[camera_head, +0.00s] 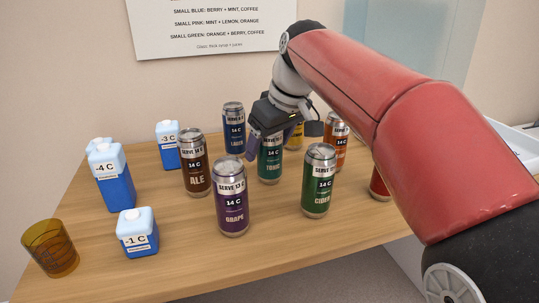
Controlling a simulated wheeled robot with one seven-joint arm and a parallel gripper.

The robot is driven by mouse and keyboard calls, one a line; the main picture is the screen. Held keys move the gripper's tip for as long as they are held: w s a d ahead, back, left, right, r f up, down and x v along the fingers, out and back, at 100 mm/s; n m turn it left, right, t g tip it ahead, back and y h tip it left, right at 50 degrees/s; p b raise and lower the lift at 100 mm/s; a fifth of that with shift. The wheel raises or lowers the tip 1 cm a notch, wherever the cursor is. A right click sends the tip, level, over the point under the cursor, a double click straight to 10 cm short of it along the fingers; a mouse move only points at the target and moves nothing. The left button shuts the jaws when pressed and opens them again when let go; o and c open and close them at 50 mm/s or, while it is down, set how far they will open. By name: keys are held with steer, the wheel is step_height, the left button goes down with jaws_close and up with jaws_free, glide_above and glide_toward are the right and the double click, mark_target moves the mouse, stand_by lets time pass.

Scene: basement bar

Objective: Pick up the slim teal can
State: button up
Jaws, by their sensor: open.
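The teal can (270,164), labelled TONIC and 14 C, stands upright in the middle of the wooden table. My gripper (277,138) is open, pointing down right at the top of this can. One finger shows at the can's upper left and the other to the upper right. The gripper hides the can's top, and I cannot tell whether the fingers touch it.
Close around stand the blue LAGER can (234,128), brown ALE can (196,165), purple GRAPE can (232,203), green CIDER can (318,182), yellow can (295,136) and orange can (335,140). Blue-white bottles (112,178) and an amber glass (50,248) stand left.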

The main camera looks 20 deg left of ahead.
steer(key=c, duration=1.2)
steer(key=shift+r, duration=0.15)
